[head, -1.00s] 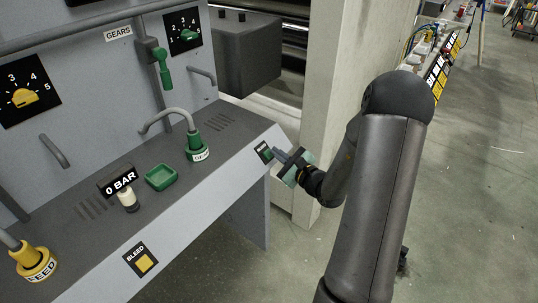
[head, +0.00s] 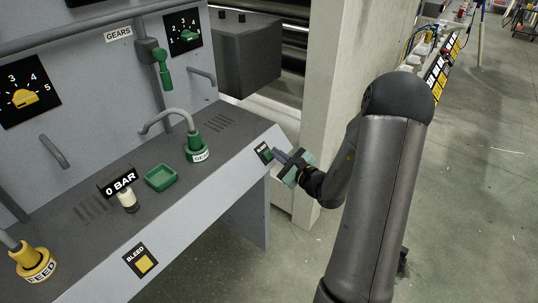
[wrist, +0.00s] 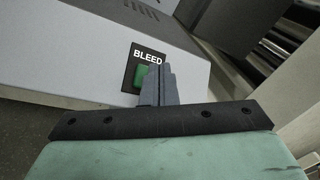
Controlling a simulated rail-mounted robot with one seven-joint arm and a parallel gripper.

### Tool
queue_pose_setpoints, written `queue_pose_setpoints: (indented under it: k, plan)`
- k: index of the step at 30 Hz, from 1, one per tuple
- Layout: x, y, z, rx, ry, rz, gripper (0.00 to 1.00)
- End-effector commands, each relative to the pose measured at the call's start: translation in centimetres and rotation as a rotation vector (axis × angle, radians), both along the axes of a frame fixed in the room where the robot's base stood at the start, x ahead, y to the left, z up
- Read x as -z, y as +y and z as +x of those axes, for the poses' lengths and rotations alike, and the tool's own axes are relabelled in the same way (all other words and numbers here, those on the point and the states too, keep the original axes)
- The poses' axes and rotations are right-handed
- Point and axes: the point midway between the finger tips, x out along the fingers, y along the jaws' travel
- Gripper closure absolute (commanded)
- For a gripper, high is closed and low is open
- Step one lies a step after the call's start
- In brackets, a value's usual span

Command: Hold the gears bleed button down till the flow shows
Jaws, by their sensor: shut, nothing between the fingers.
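The green bleed button (head: 266,153) sits on a black plate marked BLEED at the right end of the console's sloped front. It also shows in the wrist view (wrist: 143,77), partly covered by my fingers. My gripper (head: 277,153) is shut and empty, with its fingertips at the button; it also shows in the wrist view (wrist: 155,72). I cannot tell whether the tips touch or press it. The green gears spout (head: 197,148) stands over the console top, near a green tray (head: 161,177). No flow is visible there.
A yellow bleed button (head: 145,262) is on the front further left. A 0 BAR sign (head: 119,183), a yellow feed fitting (head: 36,262) and a green-handled valve (head: 162,68) are on the console. A concrete pillar (head: 329,110) stands close behind my gripper.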

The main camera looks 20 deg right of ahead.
Motion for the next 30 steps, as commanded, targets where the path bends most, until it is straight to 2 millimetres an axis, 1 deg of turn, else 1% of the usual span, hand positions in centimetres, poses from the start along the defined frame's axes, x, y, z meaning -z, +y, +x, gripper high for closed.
queue_pose_setpoints:
  k: [19,30]
  plan:
    - [0.02,0.0,0.01,0.0,0.0,0.0,1.0]
    - [0.67,0.3,0.52,0.0,0.0,0.0,1.0]
